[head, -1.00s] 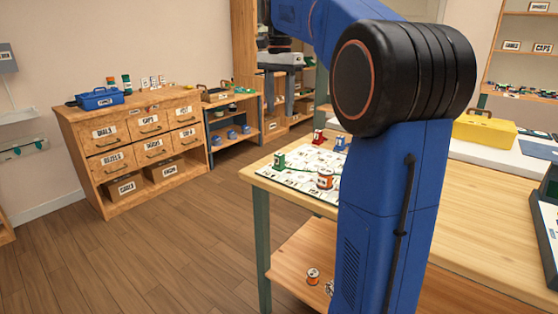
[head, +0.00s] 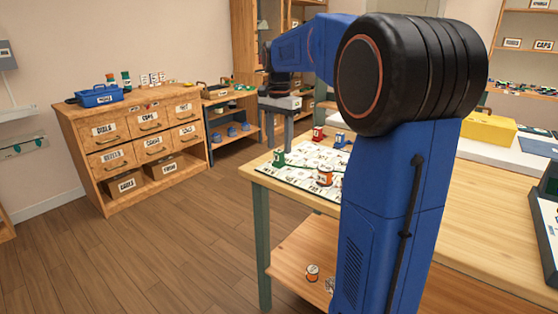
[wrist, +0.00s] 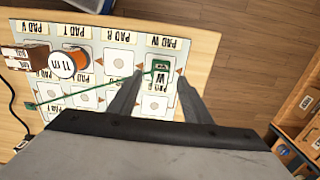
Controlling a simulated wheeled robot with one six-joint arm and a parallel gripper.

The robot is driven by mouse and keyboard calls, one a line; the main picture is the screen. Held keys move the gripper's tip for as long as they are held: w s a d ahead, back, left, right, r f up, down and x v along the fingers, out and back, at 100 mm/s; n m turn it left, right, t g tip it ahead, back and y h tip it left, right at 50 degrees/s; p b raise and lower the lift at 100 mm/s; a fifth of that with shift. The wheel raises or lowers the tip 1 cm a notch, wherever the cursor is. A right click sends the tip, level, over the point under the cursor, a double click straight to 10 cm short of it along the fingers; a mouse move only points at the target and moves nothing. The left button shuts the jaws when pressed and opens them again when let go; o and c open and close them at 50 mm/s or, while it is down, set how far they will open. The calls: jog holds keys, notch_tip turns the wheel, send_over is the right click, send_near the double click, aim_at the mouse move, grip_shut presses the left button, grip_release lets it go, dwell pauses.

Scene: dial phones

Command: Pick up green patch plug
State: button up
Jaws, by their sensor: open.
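The green patch plug (head: 279,157) stands upright on the printed pad mat (head: 297,182) near the table's left corner. In the wrist view, the green plug (wrist: 161,66) shows from above, with a thin green cord (wrist: 95,94) running off to the left. My gripper (head: 281,147) points down at the plug from above. In the wrist view, its open fingertips (wrist: 162,74) lie on either side of the plug, with gaps. I cannot tell how far down the plug they reach. Nothing is held.
An orange-and-white spool (head: 325,176) stands on the mat, right of the green plug. A red plug (head: 318,134) and a blue one (head: 339,139) stand farther back. The table edge (wrist: 205,70) is close to the gripper's right in the wrist view.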

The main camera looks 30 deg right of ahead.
aim_at(279, 150)
notch_tip(279, 150, down, 4)
jog(key=shift+w+f, duration=0.1)
grip_shut()
dwell(0.4)
